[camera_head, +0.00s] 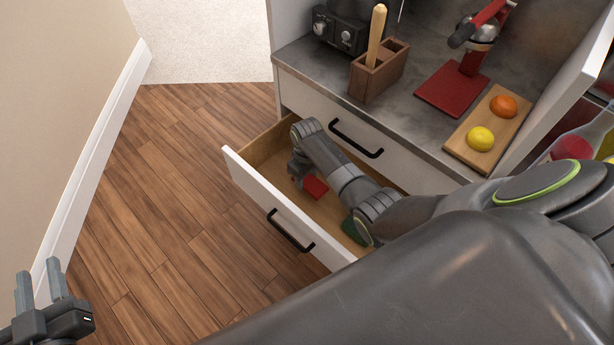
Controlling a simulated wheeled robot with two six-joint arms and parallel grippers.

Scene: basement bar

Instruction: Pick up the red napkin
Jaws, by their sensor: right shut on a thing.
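The red napkin (315,187) lies inside the open drawer (281,205), partly hidden by my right arm. My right gripper (299,182) reaches down into the drawer at the napkin's left side. Its fingertips are mostly hidden, but it is shut on the napkin. My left gripper (41,285) is at the lower left, above the wooden floor and outside the drawer. Its two fingers point up in the picture with a gap between them, and it is empty.
A dark green thing (354,231) lies in the drawer, partly behind my arm. The counter above holds a wooden utensil box (379,72), a red juicer base (452,89) and a cutting board (463,150) with a lemon (480,138) and an orange (503,106). The floor at left is clear.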

